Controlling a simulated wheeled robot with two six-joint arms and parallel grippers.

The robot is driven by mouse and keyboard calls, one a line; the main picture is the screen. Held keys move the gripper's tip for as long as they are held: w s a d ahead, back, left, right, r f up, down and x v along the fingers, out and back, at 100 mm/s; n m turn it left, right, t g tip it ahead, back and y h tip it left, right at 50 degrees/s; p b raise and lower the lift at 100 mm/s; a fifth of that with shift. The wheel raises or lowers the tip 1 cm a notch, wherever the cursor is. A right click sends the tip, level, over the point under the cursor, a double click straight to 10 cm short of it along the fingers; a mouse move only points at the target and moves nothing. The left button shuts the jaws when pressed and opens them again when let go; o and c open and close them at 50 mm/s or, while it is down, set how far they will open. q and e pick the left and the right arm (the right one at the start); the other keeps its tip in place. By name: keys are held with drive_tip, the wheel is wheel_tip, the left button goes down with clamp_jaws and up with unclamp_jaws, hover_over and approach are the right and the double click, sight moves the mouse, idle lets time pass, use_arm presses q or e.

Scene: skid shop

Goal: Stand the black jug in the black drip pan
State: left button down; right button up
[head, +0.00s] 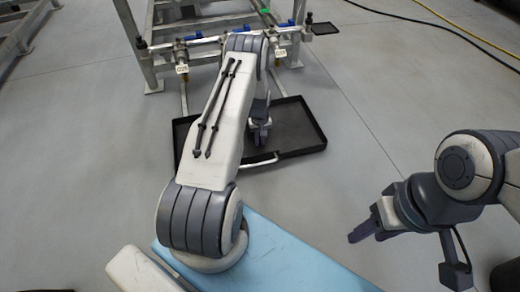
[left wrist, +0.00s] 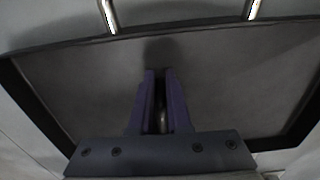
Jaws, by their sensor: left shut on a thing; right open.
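The black drip pan (head: 300,120) lies on the floor in front of the skid and also fills much of the left wrist view (left wrist: 235,75). My left gripper (head: 259,138) points down over the pan. In the left wrist view its two purple fingers (left wrist: 160,78) are nearly together, with a thin sliver of something between them. This fits the black jug's grip, but the jug's body cannot be made out against the dark pan. A darker patch lies beyond the fingertips. My right gripper (head: 362,231) is open and empty, to the right, well away from the pan.
A grey skid frame (head: 150,62) with tagged valves stands just behind the pan. The floor right of the pan is clear.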

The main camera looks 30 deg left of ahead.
use_arm(q)
wheel_tip(320, 180, down, 4)
drive_tip(key=b, duration=0.3)
drive_tip(key=shift+f, duration=0.1)
drive_tip(key=c, duration=1.3)
unclamp_jaws()
drive_tip(key=shift+f, duration=0.1)
drive_tip(key=o, duration=0.4)
drive_tip(key=shift+o, duration=0.2)
wheel_tip(320, 180, up, 13)
drive_tip(key=p, duration=0.6)
drive_tip(key=shift+f+p, duration=0.2)
drive_tip(key=shift+p, duration=0.2)
